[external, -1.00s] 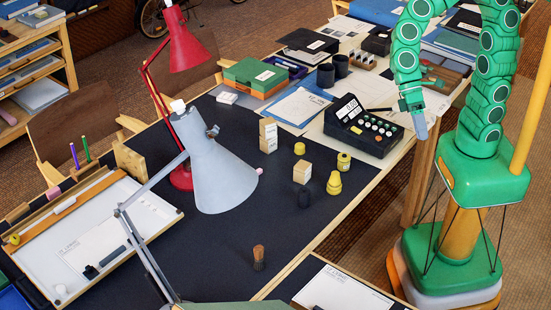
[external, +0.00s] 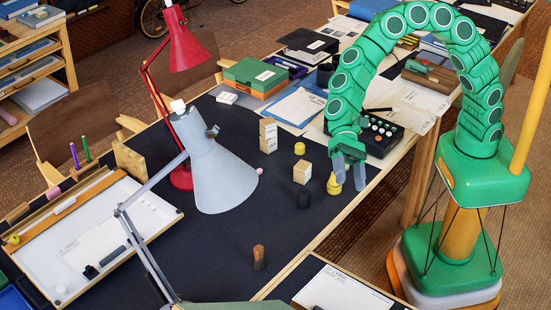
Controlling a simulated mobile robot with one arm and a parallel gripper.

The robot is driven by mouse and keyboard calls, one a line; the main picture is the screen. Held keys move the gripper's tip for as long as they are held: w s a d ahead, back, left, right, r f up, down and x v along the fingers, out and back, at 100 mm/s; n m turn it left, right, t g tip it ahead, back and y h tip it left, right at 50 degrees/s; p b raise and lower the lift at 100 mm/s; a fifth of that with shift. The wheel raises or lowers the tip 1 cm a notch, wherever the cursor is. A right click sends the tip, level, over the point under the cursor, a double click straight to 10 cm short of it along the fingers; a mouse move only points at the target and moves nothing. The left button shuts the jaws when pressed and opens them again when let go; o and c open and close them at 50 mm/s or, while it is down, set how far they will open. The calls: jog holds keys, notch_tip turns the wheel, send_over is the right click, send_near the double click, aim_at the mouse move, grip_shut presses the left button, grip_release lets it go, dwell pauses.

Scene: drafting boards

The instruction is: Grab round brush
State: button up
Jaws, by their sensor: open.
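The round brush (external: 259,258) stands upright on the dark desk top near its front, with a brown wooden handle above dark bristles. My gripper (external: 348,179) is at the end of my green arm, over the right side of the desk. Its two grey fingers point down, open, with no brush between them. It is up and to the right of the brush, well apart from it. A yellow piece (external: 334,184) shows beside the left finger; I cannot tell whether they touch.
Bare desk surrounds the brush.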

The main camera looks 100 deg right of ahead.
jog(key=w+f+m+t, duration=0.4)
jog(key=w+f+m, duration=0.3)
jog(key=w+f, duration=0.5)
jog(key=m+t+h, duration=0.3)
jog(key=m, duration=0.3)
send_near(256, 257)
jog(key=shift+x, duration=5.15)
jog(key=shift+s+f, duration=0.1)
jog(key=c, duration=1.1)
jog(key=shift+o, duration=0.2)
